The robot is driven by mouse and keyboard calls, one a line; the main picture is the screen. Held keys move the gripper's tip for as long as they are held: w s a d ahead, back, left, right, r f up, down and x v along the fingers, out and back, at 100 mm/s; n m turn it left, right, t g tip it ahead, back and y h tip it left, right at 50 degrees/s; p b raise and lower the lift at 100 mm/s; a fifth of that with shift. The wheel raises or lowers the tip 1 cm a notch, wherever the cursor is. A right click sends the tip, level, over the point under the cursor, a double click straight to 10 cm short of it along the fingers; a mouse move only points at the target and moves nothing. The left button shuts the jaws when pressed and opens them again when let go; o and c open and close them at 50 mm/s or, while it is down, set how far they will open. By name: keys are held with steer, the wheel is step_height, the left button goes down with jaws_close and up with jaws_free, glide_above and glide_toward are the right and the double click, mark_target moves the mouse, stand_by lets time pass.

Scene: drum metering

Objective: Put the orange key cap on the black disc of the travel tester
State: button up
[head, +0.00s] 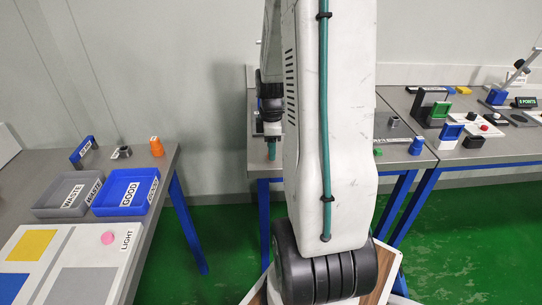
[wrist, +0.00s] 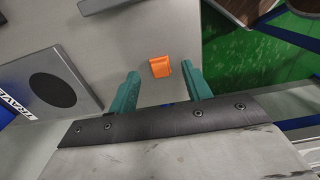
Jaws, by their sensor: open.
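The orange key cap (wrist: 160,66) sits on the grey bench top in the wrist view, near the bench edge to its right. My gripper (wrist: 159,78) is open, with its two teal fingers on either side of the cap in the picture. I cannot tell how far above the bench the fingertips are. The black disc (wrist: 52,90) is on the grey plate of the travel tester (wrist: 84,82), left of my gripper, and I see nothing on it. In the head view my gripper (head: 271,150) is partly hidden by my arm, and the cap is not visible there.
The left bench holds a grey waste tray (head: 45,207), a blue good tray (head: 96,205) and an orange object (head: 156,146). The right bench carries several devices, including a blue knobbed piece (head: 416,146). Green floor (head: 222,235) lies between the benches.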

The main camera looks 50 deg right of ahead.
steer(key=shift+f, duration=0.6)
jaws_close()
steer(key=shift+r, duration=0.1)
